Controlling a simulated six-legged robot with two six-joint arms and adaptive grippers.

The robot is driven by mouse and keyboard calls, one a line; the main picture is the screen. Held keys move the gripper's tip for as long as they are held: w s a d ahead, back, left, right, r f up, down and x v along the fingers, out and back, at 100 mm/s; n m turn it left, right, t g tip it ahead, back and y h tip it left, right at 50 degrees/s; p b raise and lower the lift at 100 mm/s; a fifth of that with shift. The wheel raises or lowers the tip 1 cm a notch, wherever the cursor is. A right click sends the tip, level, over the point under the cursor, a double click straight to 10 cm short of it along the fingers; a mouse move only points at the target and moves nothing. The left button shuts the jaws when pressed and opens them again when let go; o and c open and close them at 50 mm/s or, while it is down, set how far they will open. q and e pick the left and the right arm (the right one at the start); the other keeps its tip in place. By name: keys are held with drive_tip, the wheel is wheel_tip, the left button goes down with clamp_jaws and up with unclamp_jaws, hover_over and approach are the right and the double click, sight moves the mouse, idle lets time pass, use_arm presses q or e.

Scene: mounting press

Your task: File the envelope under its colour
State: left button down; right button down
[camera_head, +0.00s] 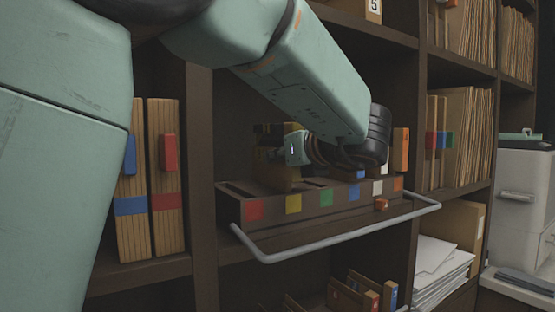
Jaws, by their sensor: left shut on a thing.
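The sorter (312,214) is a dark tray with a row of slots on the middle shelf. Its front labels are red (255,210), yellow (293,204), green (326,198), blue (353,192), white (377,187) and orange (398,183). My left gripper (272,138) reaches over it from above and is shut on a tan envelope (278,178). The envelope is upright behind the red and yellow labels. Its lower edge is hidden, so I cannot tell whether it is inside a slot. The envelope's own colour mark is not clear. My right gripper is not in view.
A grey rail (330,237) runs around the sorter's front. An orange-tabbed item (401,140) stands behind. Folders (165,190) stand left of the upright; papers (440,265) lie lower right.

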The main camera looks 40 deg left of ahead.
use_arm(q)
drive_tip(key=shift+f, duration=0.15)
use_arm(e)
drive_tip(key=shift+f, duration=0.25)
use_arm(q)
drive_tip(key=c, duration=1.3)
unclamp_jaws()
drive_tip(key=shift+c, duration=0.2)
